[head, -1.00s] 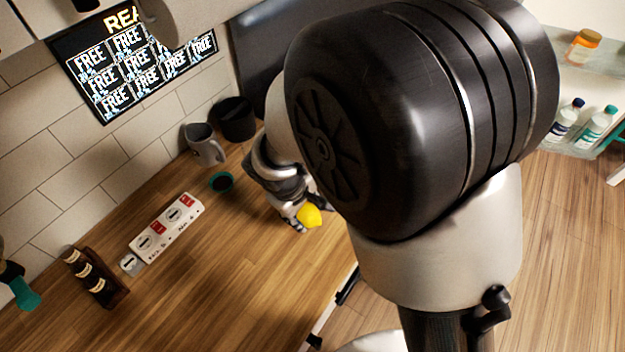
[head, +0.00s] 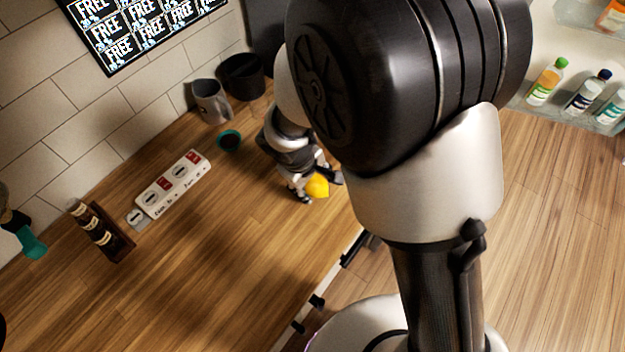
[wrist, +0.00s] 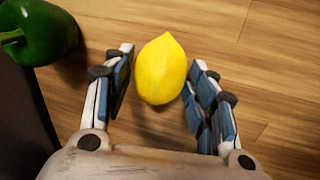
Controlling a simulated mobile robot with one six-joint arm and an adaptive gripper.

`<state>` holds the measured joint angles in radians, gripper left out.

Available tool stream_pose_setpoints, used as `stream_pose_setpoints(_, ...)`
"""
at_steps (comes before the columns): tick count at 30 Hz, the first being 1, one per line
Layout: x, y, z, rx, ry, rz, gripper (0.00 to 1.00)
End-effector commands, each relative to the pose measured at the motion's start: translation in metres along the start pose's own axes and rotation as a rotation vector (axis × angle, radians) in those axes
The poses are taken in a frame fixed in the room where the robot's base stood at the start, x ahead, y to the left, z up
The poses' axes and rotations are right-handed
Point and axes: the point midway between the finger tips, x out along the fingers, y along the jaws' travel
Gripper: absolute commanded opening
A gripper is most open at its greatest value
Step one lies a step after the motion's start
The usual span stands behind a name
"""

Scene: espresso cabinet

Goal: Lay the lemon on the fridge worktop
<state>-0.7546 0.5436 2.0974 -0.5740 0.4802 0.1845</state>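The yellow lemon (wrist: 161,69) is between the two fingers of my gripper (wrist: 162,62) in the wrist view. A narrow gap shows along its left side and the right finger is very close to it, so the fingers look slightly open around it. In the head view the lemon (head: 317,186) is at the fingertips, low over or on the wooden worktop (head: 255,235), near its right edge. Contact below the lemon is hidden. My arm covers part of the scene.
A green pepper (wrist: 40,32) is left of my fingers in the wrist view. Bare worktop lies front-left.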

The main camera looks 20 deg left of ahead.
Motion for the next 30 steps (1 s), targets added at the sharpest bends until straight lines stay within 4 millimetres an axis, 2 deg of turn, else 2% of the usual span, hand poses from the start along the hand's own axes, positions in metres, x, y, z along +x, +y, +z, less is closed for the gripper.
stream_pose_setpoints(4,0.0,0.0,0.0,0.0,0.0,0.0,0.64)
stream_pose_setpoints(16,-0.005,0.001,0.0,0.0,0.0,0.0,0.64)
stream_pose_setpoints(20,-0.026,0.002,-0.001,0.0,0.005,0.001,0.64)
stream_pose_setpoints(30,-0.098,0.002,-0.001,0.001,0.004,0.0,0.64)
